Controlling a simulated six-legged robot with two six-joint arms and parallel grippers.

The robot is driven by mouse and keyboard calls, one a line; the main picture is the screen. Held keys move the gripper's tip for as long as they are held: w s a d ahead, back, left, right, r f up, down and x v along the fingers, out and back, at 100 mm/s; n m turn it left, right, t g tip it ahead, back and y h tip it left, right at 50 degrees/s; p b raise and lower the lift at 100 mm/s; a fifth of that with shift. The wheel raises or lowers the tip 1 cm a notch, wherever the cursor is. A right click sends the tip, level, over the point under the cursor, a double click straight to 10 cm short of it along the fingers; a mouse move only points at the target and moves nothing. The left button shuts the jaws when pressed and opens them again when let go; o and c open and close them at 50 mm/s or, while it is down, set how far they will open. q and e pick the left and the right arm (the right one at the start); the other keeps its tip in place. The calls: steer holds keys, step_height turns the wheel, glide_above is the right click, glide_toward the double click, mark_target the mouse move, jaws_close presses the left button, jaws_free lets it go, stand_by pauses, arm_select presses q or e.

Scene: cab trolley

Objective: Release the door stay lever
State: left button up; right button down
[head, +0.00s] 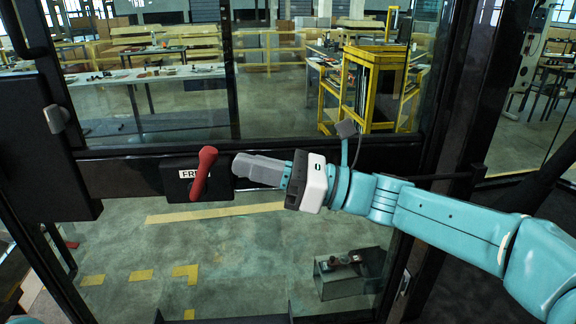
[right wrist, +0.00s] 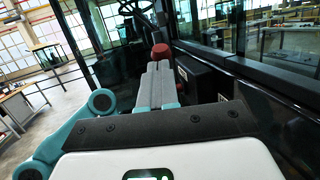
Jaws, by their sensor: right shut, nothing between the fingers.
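The red door stay lever (head: 203,172) sits on a black plate (head: 174,187) on the door's dark cross rail. It stands nearly upright, its thick top end leaning a little right. It covers part of a white label that starts "FR". My right gripper (head: 238,166) is shut and empty, its grey fingers pointing left at the lever. A small gap shows between fingertips and lever in the head view. In the right wrist view the lever's red end (right wrist: 160,50) shows just beyond the fingertips (right wrist: 159,66); touching cannot be told there. My left gripper is not in view.
The dark cross rail (head: 120,162) runs behind the lever, with glass above and below. A dark box (head: 50,150) with a grey knob (head: 56,118) is to the left. Beyond the glass stand a yellow trolley (head: 378,88), workbenches and a grey box (head: 340,276) on the floor.

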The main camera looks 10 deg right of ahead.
mark_target(212, 154)
steer(key=shift+x, duration=1.05)
steer(key=shift+w, duration=0.1)
steer(key=r+p, duration=0.1)
steer(key=p, duration=0.1)
steer(key=h+p, duration=0.1)
steer(key=p, duration=0.1)
steer(key=shift+a+r, duration=0.4)
steer(key=a, duration=0.1)
steer(key=a+r+p, duration=0.1)
steer(key=a, duration=0.1)
steer(key=shift+w+d, duration=0.1)
steer(key=shift+d, duration=0.1)
